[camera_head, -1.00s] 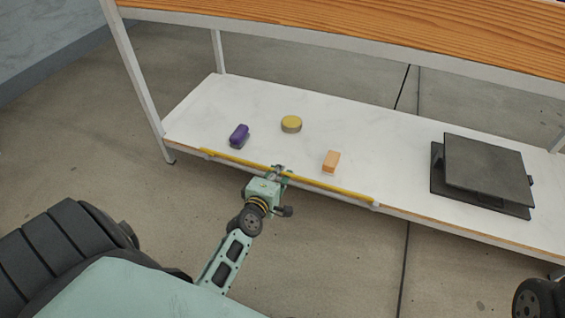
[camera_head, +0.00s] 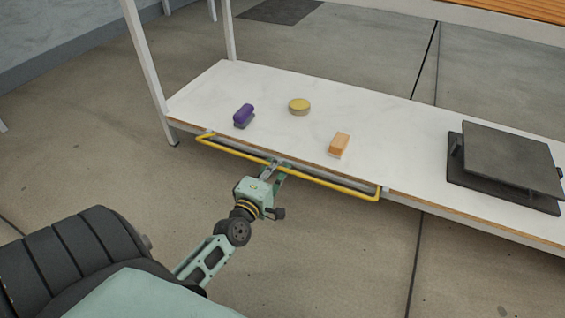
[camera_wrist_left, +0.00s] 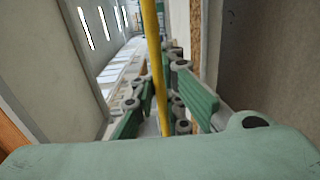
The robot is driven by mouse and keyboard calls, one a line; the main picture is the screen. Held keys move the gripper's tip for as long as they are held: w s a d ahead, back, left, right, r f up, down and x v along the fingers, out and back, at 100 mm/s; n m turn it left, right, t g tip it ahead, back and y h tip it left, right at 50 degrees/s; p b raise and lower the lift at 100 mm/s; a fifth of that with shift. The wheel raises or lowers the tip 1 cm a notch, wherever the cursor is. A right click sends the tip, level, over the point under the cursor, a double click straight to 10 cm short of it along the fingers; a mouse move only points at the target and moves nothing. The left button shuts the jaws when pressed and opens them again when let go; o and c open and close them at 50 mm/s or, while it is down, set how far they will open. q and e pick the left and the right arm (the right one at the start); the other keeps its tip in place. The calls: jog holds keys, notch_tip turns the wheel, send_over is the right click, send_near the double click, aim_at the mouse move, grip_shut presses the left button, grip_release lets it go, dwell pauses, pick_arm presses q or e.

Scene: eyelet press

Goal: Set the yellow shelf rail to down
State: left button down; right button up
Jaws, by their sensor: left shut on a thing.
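The yellow shelf rail (camera_head: 330,184) is a thin bar along the front edge of the white lower shelf. It is tipped outward from the edge, with short end arms reaching back to the shelf. My left gripper (camera_head: 277,166) is shut on the rail near its middle. In the left wrist view the rail (camera_wrist_left: 153,50) passes between the green fingers of the left gripper (camera_wrist_left: 162,105). My right gripper is not in view.
On the white shelf (camera_head: 380,120) stand a purple object (camera_head: 243,114), a round yellow tin (camera_head: 299,105), an orange block (camera_head: 340,143) and a dark press-like device (camera_head: 505,160). A shelf leg (camera_head: 149,75) stands at the left. The floor in front is clear.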

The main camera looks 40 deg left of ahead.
pick_arm(q)
jog(key=shift+s+d+f+t+y+b, duration=0.1)
jog(key=shift+s+f+t+y+b, duration=0.2)
jog(key=shift+f+t+b, duration=0.7)
jog(key=shift+s+d+f+t+y+b, duration=0.1)
jog(key=shift+s+f+t+b, duration=0.25)
jog(key=shift+f+t+b, duration=0.6)
jog(key=shift+s+f+t+y+b, duration=0.2)
jog(key=shift+s+f+t+b, duration=0.2)
jog(key=shift+t+b, duration=0.65)
jog(key=shift+g+b, duration=0.3)
jog(key=c, duration=1.9)
grip_release()
jog(key=shift+r, duration=0.1)
jog(key=shift+o, duration=0.3)
jog(key=shift+w, duration=0.1)
